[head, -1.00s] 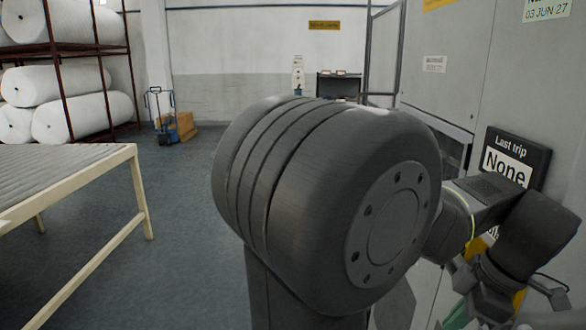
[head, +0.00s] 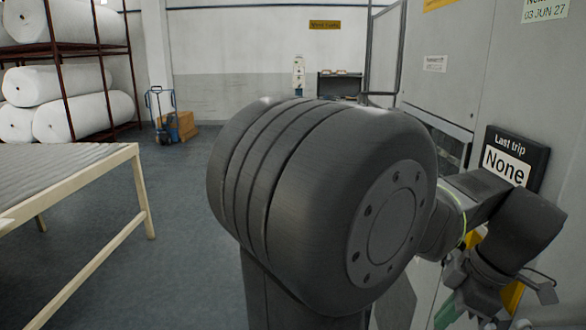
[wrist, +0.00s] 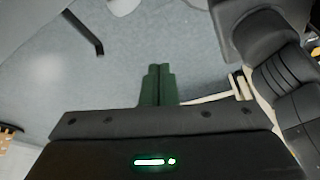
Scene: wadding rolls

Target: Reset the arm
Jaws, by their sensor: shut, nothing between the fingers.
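My gripper (wrist: 159,70) shows in the wrist view with its two dark green fingers together and nothing between them. Blue-grey floor (wrist: 190,55) lies beyond the fingertips. In the head view my arm fills the middle and lower right, bent beside the grey machine cabinet (head: 455,65). Only a bit of green finger shows at the bottom edge there; the fingertips are out of that frame.
A black "Last trip None" sign (head: 515,158) is on the cabinet, close behind my wrist. A slatted table (head: 140,195) stands at left. A rack (head: 60,70) holds several white rolls (head: 85,115). A blue hand truck (head: 160,112) stands by a brown box (head: 184,126). Floor between is clear.

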